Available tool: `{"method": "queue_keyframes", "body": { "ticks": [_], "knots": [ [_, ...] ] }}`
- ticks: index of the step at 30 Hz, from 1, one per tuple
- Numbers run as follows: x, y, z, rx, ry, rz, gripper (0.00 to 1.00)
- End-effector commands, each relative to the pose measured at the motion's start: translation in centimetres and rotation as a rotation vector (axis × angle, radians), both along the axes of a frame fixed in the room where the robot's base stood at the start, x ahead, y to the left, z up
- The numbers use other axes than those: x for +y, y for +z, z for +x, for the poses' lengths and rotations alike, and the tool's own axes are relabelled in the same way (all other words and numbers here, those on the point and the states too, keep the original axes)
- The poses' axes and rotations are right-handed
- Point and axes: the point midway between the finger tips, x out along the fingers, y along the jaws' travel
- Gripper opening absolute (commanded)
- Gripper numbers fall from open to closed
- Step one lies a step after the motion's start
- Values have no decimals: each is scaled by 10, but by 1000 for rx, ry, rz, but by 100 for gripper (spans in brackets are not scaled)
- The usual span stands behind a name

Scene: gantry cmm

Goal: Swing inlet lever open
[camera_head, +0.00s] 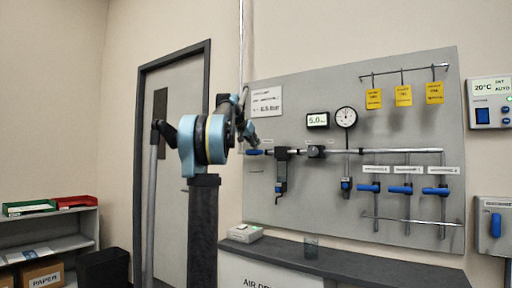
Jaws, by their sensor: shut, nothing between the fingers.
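A small blue lever (254,152), which looks like the inlet lever, sits at the left end of the horizontal pipe on the grey wall panel. Its handle lies roughly level, along the pipe line. My gripper (250,137) is just above it in the picture, at the panel's left side. The gripper is small and partly hidden by my arm. It is shut and holds nothing. I cannot tell whether it touches the lever.
The panel (305,215) carries a filter (281,172), a digital display (317,120), a round gauge (346,117) and several blue-handled drop valves (401,190). Yellow tags (404,95) hang above. A dark counter (350,258) runs below. A shelf (55,242) stands left.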

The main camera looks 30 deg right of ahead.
Motion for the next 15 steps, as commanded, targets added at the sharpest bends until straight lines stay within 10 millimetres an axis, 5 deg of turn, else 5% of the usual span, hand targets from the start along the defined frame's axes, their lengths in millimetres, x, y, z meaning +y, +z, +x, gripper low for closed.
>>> {"method": "queue_keyframes", "body": {
  "ticks": [8,15],
  "knots": [
    [2,4,1,0,1,0,0],
    [7,32,0,0,1,0,0]
  ]
}}
